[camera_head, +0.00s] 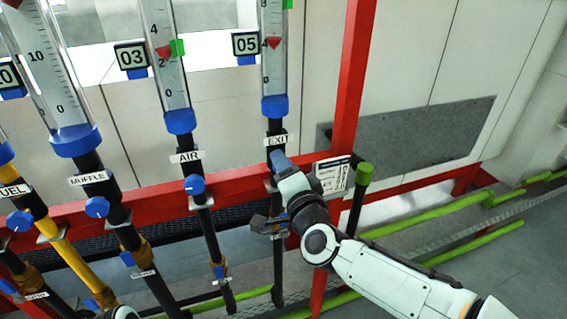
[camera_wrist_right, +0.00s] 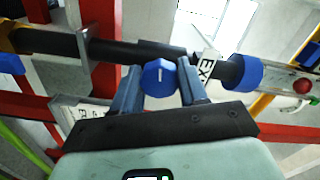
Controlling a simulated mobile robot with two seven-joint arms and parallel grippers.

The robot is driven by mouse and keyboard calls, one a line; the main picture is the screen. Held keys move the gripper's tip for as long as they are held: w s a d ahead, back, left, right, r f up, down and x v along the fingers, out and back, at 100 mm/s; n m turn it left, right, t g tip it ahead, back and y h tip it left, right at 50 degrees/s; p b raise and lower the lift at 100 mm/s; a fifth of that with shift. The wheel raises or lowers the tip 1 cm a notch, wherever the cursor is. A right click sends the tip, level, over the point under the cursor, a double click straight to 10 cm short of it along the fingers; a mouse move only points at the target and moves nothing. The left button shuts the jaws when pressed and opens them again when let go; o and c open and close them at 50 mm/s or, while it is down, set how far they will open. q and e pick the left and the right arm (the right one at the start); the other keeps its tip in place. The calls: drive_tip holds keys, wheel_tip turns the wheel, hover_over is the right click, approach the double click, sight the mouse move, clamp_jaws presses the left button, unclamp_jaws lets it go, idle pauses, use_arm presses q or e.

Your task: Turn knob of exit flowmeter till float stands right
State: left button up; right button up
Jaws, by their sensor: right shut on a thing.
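The exit flowmeter (camera_head: 273,75) is a clear upright tube with a blue lower collar and an EXIT label (camera_head: 277,140). Its red float (camera_head: 273,43) stands low in the tube, below a green mark (camera_head: 289,4) at the picture's top edge. The float also shows in the right wrist view (camera_wrist_right: 302,86). My right gripper (camera_head: 279,158) is at the valve below the label. In the right wrist view its two fingers stand on either side of the blue exit knob (camera_wrist_right: 160,77), shut on it; a white line shows on the knob's face.
The air flowmeter (camera_head: 165,60) and muffle flowmeter (camera_head: 50,70) stand to the left, with the air knob (camera_head: 194,184) and muffle knob (camera_head: 97,207) below. A red frame post (camera_head: 352,70) rises just right of the exit tube. Green pipes (camera_head: 430,212) run low on the right.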

drive_tip(key=n+p, duration=0.1)
drive_tip(key=n, duration=0.2)
drive_tip(key=shift+n, duration=0.3)
drive_tip(key=shift+n+p, duration=0.75)
drive_tip(key=shift+n, duration=0.75)
drive_tip(key=o, duration=1.1)
drive_tip(key=shift+c, duration=0.2)
drive_tip(key=shift+s, duration=0.1)
drive_tip(key=b+v, duration=0.1)
drive_tip(key=v, duration=1.2)
drive_tip(key=shift+b, duration=0.3)
